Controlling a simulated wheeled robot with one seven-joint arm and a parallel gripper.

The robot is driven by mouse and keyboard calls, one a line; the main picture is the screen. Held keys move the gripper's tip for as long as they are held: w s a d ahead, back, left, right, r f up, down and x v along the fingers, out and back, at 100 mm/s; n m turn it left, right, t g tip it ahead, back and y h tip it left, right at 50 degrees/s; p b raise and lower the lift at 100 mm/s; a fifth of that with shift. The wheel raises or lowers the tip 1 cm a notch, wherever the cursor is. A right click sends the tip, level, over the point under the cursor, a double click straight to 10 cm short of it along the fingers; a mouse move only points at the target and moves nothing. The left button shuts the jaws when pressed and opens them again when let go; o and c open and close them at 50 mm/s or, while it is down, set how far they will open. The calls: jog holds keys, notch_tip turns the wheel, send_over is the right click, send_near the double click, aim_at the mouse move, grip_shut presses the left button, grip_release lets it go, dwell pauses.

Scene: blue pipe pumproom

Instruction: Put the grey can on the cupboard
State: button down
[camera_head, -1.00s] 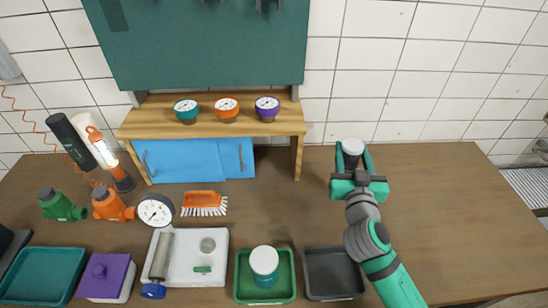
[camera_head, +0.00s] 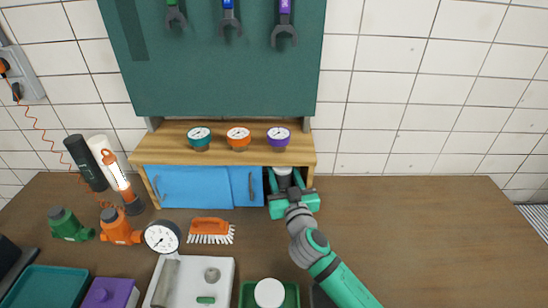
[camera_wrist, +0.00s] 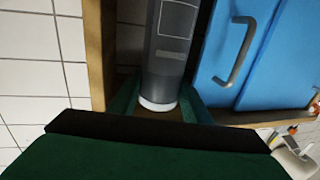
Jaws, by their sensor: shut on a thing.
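The grey can (camera_wrist: 172,50) is between the fingers of my gripper (camera_head: 284,187), which is shut on it. It looks upright, and in the head view its pale top (camera_head: 283,171) shows just below the cupboard's front edge. The cupboard (camera_head: 225,158) has a wooden top and blue sliding doors (camera_head: 190,187). My gripper is at the cupboard's open right bay, between the blue door and the right wooden side panel (camera_wrist: 100,50). I cannot tell how far the can is inside the bay.
Teal, orange (camera_head: 238,138) and purple gauges stand on the cupboard top. An orange brush (camera_head: 211,230) and a round gauge (camera_head: 162,237) lie in front. A white-lidded container (camera_head: 269,292) stands in a green tray. The table's right side (camera_head: 430,230) is clear.

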jog(key=f+x, duration=0.1)
jog(key=x, duration=0.9)
jog(key=shift+w+a+f, duration=0.25)
jog(key=shift+w+f, duration=0.05)
jog(key=shift+f, duration=0.1)
jog(key=c, duration=1.2)
grip_release()
jog(key=shift+d, duration=0.15)
jog(key=shift+r, duration=0.1)
